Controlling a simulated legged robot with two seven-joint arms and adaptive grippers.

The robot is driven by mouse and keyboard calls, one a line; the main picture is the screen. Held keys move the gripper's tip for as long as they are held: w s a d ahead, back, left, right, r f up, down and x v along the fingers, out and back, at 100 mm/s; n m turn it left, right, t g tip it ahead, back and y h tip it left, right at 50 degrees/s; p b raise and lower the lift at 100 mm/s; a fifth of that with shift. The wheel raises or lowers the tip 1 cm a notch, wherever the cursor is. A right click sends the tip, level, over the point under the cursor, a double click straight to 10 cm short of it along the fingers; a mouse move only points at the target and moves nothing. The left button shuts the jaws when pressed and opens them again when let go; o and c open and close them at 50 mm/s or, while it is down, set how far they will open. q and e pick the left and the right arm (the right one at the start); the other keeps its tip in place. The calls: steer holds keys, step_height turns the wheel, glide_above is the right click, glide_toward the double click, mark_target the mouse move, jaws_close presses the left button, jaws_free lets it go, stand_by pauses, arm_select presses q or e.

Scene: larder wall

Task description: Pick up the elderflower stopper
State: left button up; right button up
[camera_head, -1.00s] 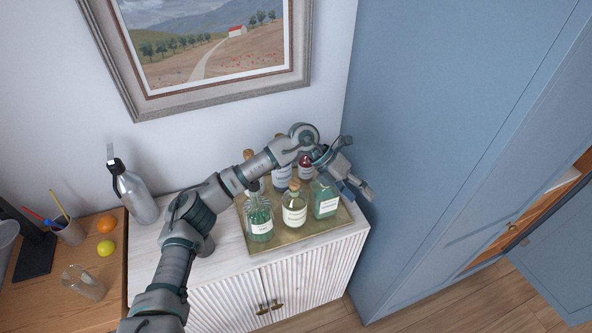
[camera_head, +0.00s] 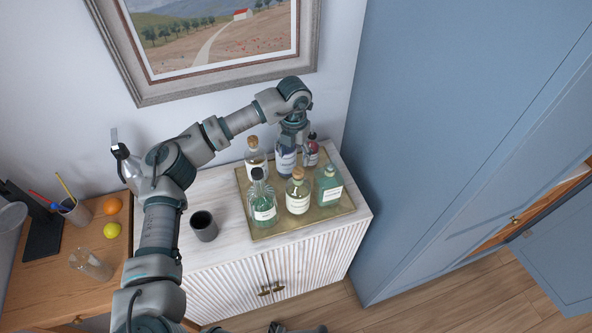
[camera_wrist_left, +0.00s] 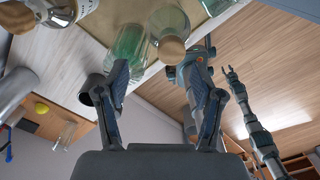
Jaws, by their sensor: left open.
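Several bottles stand on the gold tray (camera_head: 340,212). A clear bottle with a round cork stopper (camera_head: 298,173) is at the front middle, and one with a wooden stopper (camera_head: 253,141) is at the back left. The labels are too small to read, so I cannot tell which is elderflower. My left gripper (camera_head: 293,143) points down over the back bottles and partly hides them. In the left wrist view its fingers are open, and a round stopper (camera_wrist_left: 172,48) shows beyond them near the right finger. My right gripper (camera_wrist_left: 232,74) is far off, small in that view.
A green bottle (camera_head: 328,186) and a bottle with a dark stopper (camera_head: 262,205) stand close by on the tray. A grey cup (camera_head: 203,227) is left of it on the white cabinet. The tall blue cupboard (camera_head: 440,130) closes off the right side.

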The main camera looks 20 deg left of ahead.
mark_target(298, 170)
arm_select(q)
steer(key=shift+s+d+f, duration=0.1)
steer(key=shift+d+f, duration=0.25)
steer(key=shift+f, duration=0.25)
steer(key=f+p, duration=0.1)
steer(key=f, duration=0.1)
steer(key=d+f, duration=0.1)
steer(key=f, duration=0.1)
steer(key=shift+s+d+f+p, duration=0.1)
steer(key=shift+s+d+p, duration=0.1)
steer(key=shift+p, duration=0.15)
steer(key=shift+a+f, duration=0.15)
steer(key=shift+a, duration=0.25)
steer(key=shift+c, duration=0.4)
steer(key=shift+a, duration=0.2)
steer(key=c, duration=0.8)
steer(key=shift+d, duration=0.2)
